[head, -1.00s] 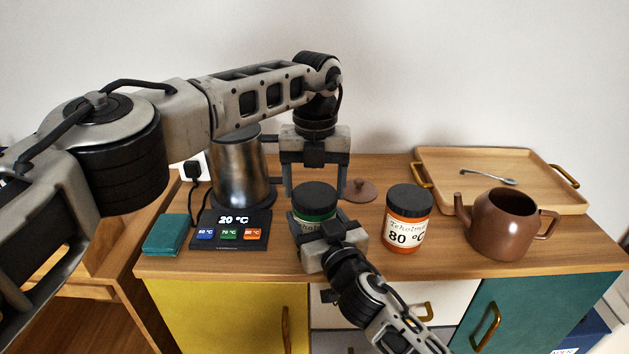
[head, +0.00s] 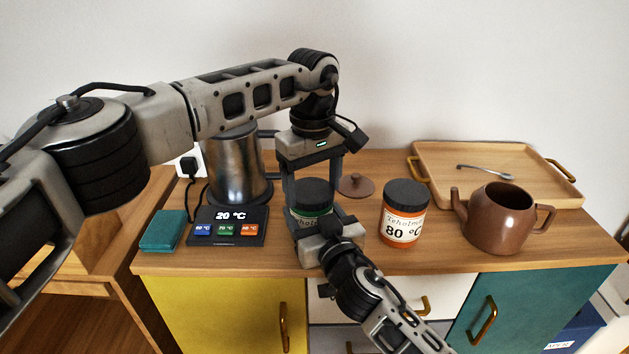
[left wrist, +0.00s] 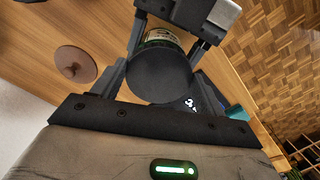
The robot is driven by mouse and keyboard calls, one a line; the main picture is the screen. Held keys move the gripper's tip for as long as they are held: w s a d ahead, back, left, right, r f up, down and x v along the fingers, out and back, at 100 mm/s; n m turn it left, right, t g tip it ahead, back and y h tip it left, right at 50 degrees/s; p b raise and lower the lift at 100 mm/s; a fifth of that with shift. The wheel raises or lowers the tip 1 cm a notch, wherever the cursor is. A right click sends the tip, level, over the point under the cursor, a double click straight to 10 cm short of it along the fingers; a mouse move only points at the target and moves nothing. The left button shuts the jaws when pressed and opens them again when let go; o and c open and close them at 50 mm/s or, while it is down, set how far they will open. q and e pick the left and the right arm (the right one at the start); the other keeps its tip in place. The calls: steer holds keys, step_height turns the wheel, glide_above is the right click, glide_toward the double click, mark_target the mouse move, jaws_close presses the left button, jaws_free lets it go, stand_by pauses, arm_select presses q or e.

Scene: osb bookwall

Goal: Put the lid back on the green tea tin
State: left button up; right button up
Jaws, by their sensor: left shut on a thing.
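The green tea tin (head: 309,213) stands upright on the cabinet top, its label partly hidden by my grippers. Its black lid (head: 313,189) is on top of the tin and looks level; it shows as a dark disc in the left wrist view (left wrist: 160,76), with the tin's green side (left wrist: 162,37) beyond it. My left gripper (head: 314,197) points straight down, shut on the lid with a finger on each side. My right gripper (head: 320,226) comes from the front, its fingers on either side of the tin's body, apparently shut on it.
An orange-labelled tin (head: 404,216) and a brown teapot (head: 498,221) stand to the right. A brown lid (head: 356,186) lies just behind. A metal kettle (head: 236,175), temperature panel (head: 228,228) and teal box (head: 164,231) are left. A wooden tray (head: 440,170) is back right.

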arm_select(q)
steer(key=m, duration=0.6)
steer(key=shift+a, duration=0.15)
arm_select(e)
steer(key=shift+f, duration=0.1)
arm_select(q)
steer(key=o, duration=1)
steer(key=shift+r, duration=2.3)
steer(key=shift+c, duration=0.3)
